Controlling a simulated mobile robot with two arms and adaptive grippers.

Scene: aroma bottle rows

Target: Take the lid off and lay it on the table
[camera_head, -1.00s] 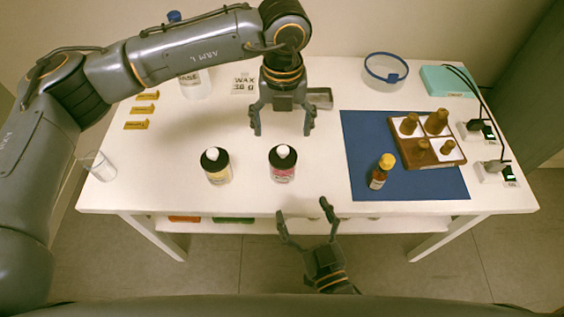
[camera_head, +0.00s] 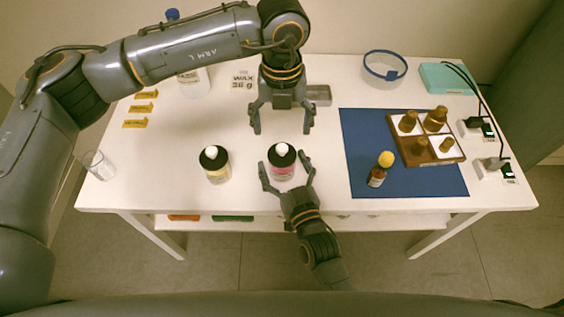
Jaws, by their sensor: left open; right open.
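A bottle with a pink label, black top and white tip (camera_head: 282,161) stands upright near the table's front edge. My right gripper (camera_head: 284,171) is open, one finger on each side of this bottle; I cannot tell whether they touch it. My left gripper (camera_head: 281,128) is open and empty, pointing down just behind the same bottle. A similar bottle with a pale yellow label (camera_head: 216,173) stands to the left. A small brown bottle with a yellow cap (camera_head: 377,176) stands on the blue mat (camera_head: 427,184). Which lid is meant is not clear from the view.
A wooden tray (camera_head: 446,158) with several brown bottles is on the mat. A clear round container with a blue rim (camera_head: 385,66) and a teal box (camera_head: 446,78) are behind. A glass (camera_head: 99,165) stands far left. White table (camera_head: 180,140) is clear between.

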